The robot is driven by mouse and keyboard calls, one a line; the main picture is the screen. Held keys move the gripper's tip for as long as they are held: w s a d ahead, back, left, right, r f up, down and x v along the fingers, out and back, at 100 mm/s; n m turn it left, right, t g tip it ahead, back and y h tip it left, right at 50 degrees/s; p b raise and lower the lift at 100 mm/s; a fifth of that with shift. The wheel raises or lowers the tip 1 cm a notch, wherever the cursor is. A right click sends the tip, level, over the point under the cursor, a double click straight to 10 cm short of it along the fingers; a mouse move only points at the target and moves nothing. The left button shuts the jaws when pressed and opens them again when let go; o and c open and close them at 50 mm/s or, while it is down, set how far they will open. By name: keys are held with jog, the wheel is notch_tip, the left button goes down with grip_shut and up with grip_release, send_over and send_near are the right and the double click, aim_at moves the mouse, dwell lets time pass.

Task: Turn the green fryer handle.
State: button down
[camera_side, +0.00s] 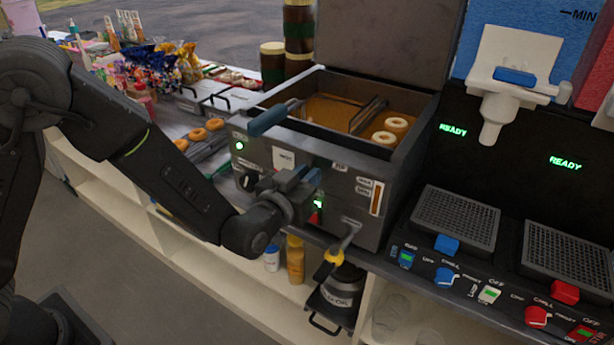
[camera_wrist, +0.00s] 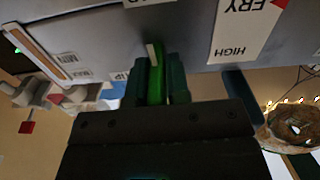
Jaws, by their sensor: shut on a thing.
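The green fryer handle (camera_wrist: 155,88) is in the wrist view, between my two fingers, with a pale mark at its tip by the fryer's panel. My gripper (camera_wrist: 159,78) is shut on it. In the side view my gripper (camera_side: 306,178) reaches the front panel of the steel fryer (camera_side: 345,190), and the handle is hidden there by my fingers. The fryer is open on top, with brown oil and pale rings (camera_side: 396,124) in it. A label reading HIGH (camera_wrist: 238,40) is on the panel beside the handle.
A black knob (camera_side: 249,182) sits left of my gripper, and a tap with a yellow collar (camera_side: 334,256) juts out below right. A blue-handled basket grip (camera_side: 268,119) overhangs the fryer's front. A drinks machine with colored switches (camera_side: 445,277) stands right.

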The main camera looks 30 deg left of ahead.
jog(key=shift+n, duration=0.4)
jog(key=shift+a+n, duration=0.15)
jog(key=shift+n, duration=1.15)
jog(key=shift+a+n, duration=0.1)
jog(key=shift+n, duration=1.2)
jog(key=shift+a+f+n, duration=0.1)
jog(key=shift+f+n, duration=0.1)
jog(key=shift+n, duration=2.65)
jog(key=shift+d+f+n, duration=0.1)
jog(key=shift+f+n, duration=0.1)
jog(key=shift+n, duration=2.7)
jog(key=shift+a+f+n, duration=0.1)
jog(key=shift+f+n, duration=0.1)
jog(key=shift+n, duration=3.05)
jog(key=c, duration=1.2)
grip_release()
jog(key=shift+o, duration=0.2)
